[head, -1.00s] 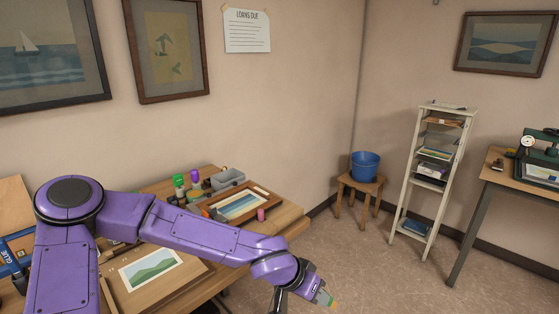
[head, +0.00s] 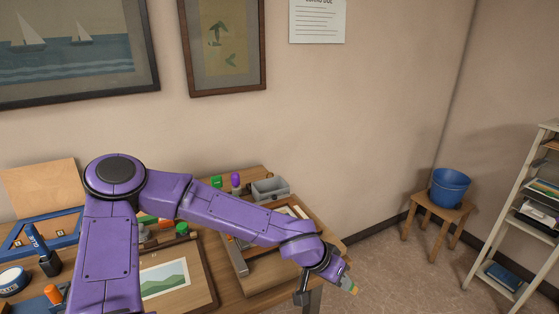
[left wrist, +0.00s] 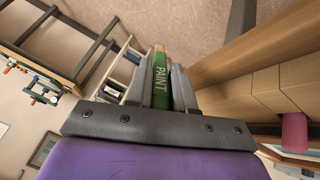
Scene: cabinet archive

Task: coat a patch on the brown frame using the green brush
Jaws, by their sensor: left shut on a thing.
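My left gripper (head: 340,280) is past the table's right corner in the head view, with the arm across the table top. It is shut on the green brush, marked PAINT (left wrist: 160,82), which stands between the two fingers in the left wrist view. Only a small green and yellowish end of the brush (head: 349,286) shows in the head view. A brown frame (head: 308,217) around a picture lies on the table, largely hidden behind my left forearm. My right gripper is in neither view.
A pink cylinder (left wrist: 294,132) shows in the left wrist view. A blue bucket (head: 451,188) stands on a stool beyond open floor.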

